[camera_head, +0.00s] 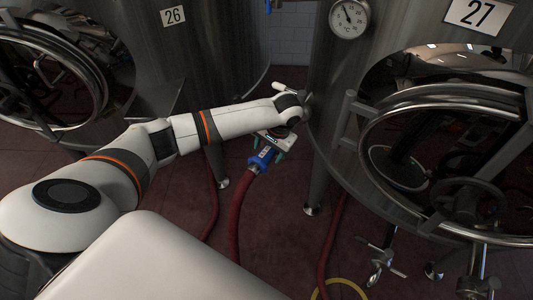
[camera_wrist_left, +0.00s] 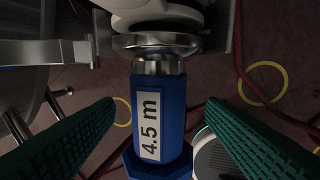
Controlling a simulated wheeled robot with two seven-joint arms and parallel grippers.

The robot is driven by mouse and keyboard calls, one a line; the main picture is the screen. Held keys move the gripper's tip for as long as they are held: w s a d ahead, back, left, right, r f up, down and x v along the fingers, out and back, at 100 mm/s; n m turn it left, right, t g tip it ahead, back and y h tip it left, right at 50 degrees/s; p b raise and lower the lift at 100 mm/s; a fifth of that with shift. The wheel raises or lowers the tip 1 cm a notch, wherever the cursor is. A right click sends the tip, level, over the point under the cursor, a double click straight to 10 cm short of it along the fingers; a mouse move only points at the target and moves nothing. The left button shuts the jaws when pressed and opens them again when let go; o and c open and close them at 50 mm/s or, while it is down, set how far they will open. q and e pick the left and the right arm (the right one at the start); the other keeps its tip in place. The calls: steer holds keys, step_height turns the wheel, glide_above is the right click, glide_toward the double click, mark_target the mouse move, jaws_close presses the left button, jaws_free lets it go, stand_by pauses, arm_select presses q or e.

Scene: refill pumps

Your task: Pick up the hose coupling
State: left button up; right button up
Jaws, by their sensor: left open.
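The hose coupling (camera_head: 262,158) is blue with a white label and sits at the upper end of a red hose (camera_head: 236,205), below my left wrist. In the left wrist view the coupling (camera_wrist_left: 177,112) reads "4.5 m" and has a metal collar and flange (camera_wrist_left: 155,43) above it. My left gripper (camera_head: 268,152) is open at the coupling. Its green ribbed fingers (camera_wrist_left: 160,104) lie on either side of the blue body, with visible gaps. Whether the coupling is fastened to something above is unclear. My right gripper is not in view.
Steel tank 26 (camera_head: 165,60) stands at the left and tank 27 (camera_head: 330,85) at the right, with a gauge, a round hatch and a valve handle (camera_head: 380,262). Another red hose (camera_head: 333,235) and a yellow loop (camera_head: 340,283) lie near the right tank. Dark red floor shows between.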

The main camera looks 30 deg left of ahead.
mark_target(268, 151)
arm_select(q)
steer(key=shift+x, duration=1.55)
steer(key=shift+c, duration=0.5)
steer(key=c, duration=1.2)
steer(key=shift+c, duration=0.3)
steer(key=shift+a+r, duration=0.1)
steer(key=shift+r, duration=0.1)
